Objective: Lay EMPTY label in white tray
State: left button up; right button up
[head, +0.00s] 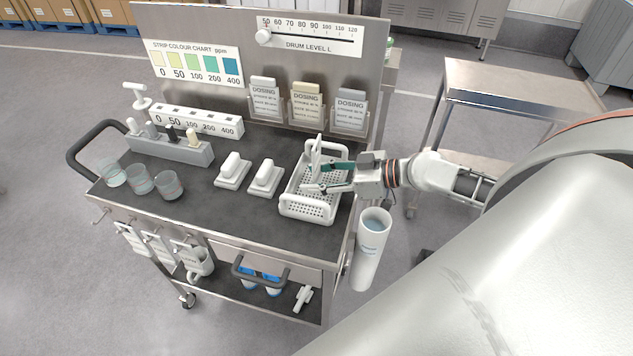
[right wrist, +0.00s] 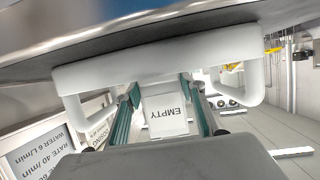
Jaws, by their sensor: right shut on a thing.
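The EMPTY label (right wrist: 168,115) is a small white plate with black lettering, upside down in the right wrist view. It sits between the teal-padded fingers of my right gripper (head: 319,176), which is shut on it. The white tray (head: 307,211) is a perforated basket with handles at the right end of the trolley top. My right gripper reaches over it from the right. Whether the label touches the tray floor cannot be told. My left gripper is not in view.
Two white blocks (head: 264,178) on pads stand left of the tray, with several glasses (head: 168,186) farther left. Dosing cards (head: 307,103) stand in holders on the back panel (head: 210,30). A white cylinder (head: 371,250) hangs at the trolley's right side.

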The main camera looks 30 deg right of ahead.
jog(key=shift+f, duration=0.65)
jog(key=shift+f+b, duration=0.2)
jog(key=shift+b, duration=0.1)
jog(key=o, duration=1.6)
jog(key=shift+r, duration=0.1)
jog(key=shift+r, duration=0.1)
